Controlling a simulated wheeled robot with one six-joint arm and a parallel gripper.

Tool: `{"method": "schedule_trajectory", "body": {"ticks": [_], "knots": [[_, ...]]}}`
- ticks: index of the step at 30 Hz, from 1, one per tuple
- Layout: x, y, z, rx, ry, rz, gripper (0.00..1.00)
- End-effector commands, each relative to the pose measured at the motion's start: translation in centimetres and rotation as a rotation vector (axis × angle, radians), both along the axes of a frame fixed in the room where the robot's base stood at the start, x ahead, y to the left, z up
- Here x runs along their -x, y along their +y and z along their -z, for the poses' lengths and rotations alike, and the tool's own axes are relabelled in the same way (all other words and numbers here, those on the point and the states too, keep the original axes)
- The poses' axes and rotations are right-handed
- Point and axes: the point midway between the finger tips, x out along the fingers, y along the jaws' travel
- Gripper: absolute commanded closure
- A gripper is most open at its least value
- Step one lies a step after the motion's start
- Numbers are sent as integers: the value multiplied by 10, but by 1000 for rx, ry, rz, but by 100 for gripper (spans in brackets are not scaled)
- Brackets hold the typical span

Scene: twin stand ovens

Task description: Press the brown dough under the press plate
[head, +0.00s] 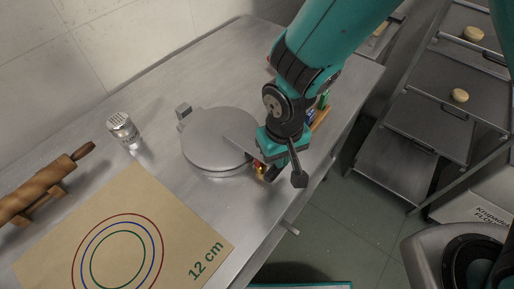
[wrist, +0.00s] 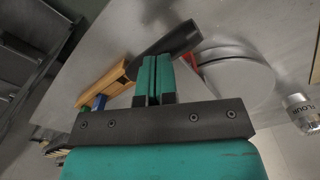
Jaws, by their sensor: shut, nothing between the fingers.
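The press (head: 214,137) stands on the steel counter in the head view, its round grey plate lying flat and lowered. Its plate (wrist: 235,80) also shows in the wrist view, at the right. I see no brown dough; anything under the plate is hidden. My gripper (head: 268,168) is at the press's right side, pointing down, partly hidden by my arm. In the wrist view my gripper's green fingers (wrist: 154,78) are together and empty. A dark bar with a thick end (wrist: 180,40) crosses just beyond the fingertips; I cannot tell whether they touch it.
A flour shaker (head: 123,130), a rolling pin (head: 35,192) and a mat with rings marked 12 cm (head: 190,222) lie left of the press. A wooden holder (head: 320,118) stands behind my gripper. A rack (head: 432,128) with pale dough pieces is at the right, beyond open floor.

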Motion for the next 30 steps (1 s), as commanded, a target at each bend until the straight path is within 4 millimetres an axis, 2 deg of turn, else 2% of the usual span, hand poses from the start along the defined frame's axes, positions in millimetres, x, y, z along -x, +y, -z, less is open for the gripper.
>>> {"method": "schedule_trajectory", "body": {"ticks": [23, 24, 30], "knots": [[1, -1, -3, 2, 2, 0, 100], [1, 0, -3, 2, 2, 0, 98], [0, 0, -3, 0, 1, 0, 52]]}}
